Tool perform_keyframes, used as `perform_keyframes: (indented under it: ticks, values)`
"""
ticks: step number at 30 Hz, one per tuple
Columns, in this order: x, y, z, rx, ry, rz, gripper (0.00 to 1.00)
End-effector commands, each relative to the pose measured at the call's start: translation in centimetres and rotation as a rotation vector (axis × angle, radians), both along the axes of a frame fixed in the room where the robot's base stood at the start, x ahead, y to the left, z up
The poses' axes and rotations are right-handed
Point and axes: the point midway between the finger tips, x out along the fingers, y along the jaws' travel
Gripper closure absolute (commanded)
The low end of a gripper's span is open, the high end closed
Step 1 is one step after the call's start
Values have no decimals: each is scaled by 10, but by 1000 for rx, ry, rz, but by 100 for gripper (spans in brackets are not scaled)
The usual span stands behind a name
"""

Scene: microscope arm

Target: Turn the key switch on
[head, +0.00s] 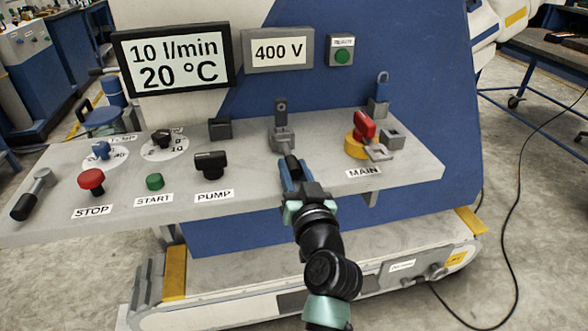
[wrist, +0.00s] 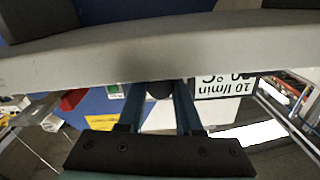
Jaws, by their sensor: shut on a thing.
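A grey switch block (head: 283,138) with an upright grey tab stands on the console, right of the pump knob. A black handle (head: 292,162) juts from it toward me; this looks like the key switch, but no label on it is readable. My gripper (head: 288,172) reaches over the console's front edge and its blue fingers are closed on this handle. In the wrist view the dark rounded end of the handle (wrist: 160,90) lies between the two fingertips (wrist: 160,100). The fingers hide part of the handle, and its exact angle is unclear.
Right of my gripper are a red MAIN switch (head: 364,126) on a yellow base and a blue padlock-like piece (head: 381,86). To the left are the black pump knob (head: 210,164), green start button (head: 155,181) and red stop button (head: 91,181). Displays (head: 278,51) stand behind.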

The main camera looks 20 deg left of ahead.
Motion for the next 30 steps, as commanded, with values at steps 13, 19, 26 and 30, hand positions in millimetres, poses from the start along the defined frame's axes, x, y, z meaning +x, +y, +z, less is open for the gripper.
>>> perform_keyframes:
  ticks: [13,19,26,30]
  values:
    - [0,0,-1,0,1,0,100]
    - [0,0,-1,0,1,0,100]
    - [2,-2,-4,2,2,12,100]
    - [7,-6,-7,6,1,54,100]
